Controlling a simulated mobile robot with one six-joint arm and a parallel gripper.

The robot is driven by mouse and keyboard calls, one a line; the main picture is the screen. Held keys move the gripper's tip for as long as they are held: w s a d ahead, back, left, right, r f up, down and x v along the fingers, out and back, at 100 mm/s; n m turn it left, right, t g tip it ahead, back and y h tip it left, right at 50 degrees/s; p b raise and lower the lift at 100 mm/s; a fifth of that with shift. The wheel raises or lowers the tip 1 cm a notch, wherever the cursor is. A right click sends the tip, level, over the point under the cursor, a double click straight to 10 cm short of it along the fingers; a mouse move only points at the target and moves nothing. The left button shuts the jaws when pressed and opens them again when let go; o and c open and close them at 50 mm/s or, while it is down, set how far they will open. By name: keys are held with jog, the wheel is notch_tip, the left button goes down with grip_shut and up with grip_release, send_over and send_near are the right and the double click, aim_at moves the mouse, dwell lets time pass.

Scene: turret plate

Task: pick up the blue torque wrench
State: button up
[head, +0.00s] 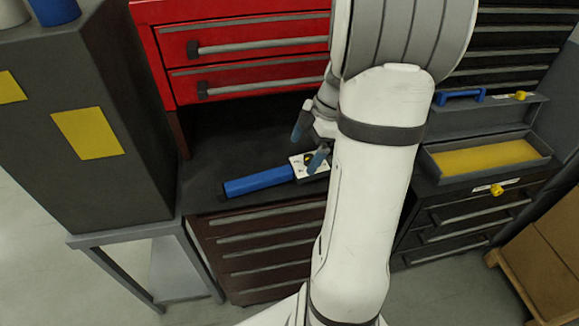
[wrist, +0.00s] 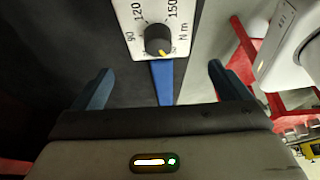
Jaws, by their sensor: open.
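The blue torque wrench (head: 258,182) lies on the dark work surface, its blue handle towards the left. A white plate (head: 303,166) with a dark dial is at its right end, partly covered by my gripper. In the wrist view the white plate (wrist: 133,25) shows numbers, "N m" and a black knob (wrist: 158,40), with a blue strip (wrist: 163,82) below it. My gripper (head: 309,142) is open, its two blue-grey fingertips near the plate end. In the wrist view the fingers (wrist: 160,88) stand on either side of the blue strip, apart from it.
A red drawer cabinet (head: 245,50) rises behind the surface, with dark drawers (head: 265,250) below. A dark cabinet (head: 105,120) with yellow labels stands left. An open case with yellow lining (head: 485,157) is at right. The surface left of the wrench is clear.

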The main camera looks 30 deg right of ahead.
aim_at(296, 165)
jog(key=p+x, duration=0.1)
jog(key=x, duration=0.6)
jog(key=shift+w+d+p, duration=0.1)
jog(key=shift+d+p, duration=0.1)
jog(key=shift+p, duration=0.15)
jog(key=shift+c, duration=0.5)
jog(key=shift+w, duration=0.1)
jog(key=c, duration=1.8)
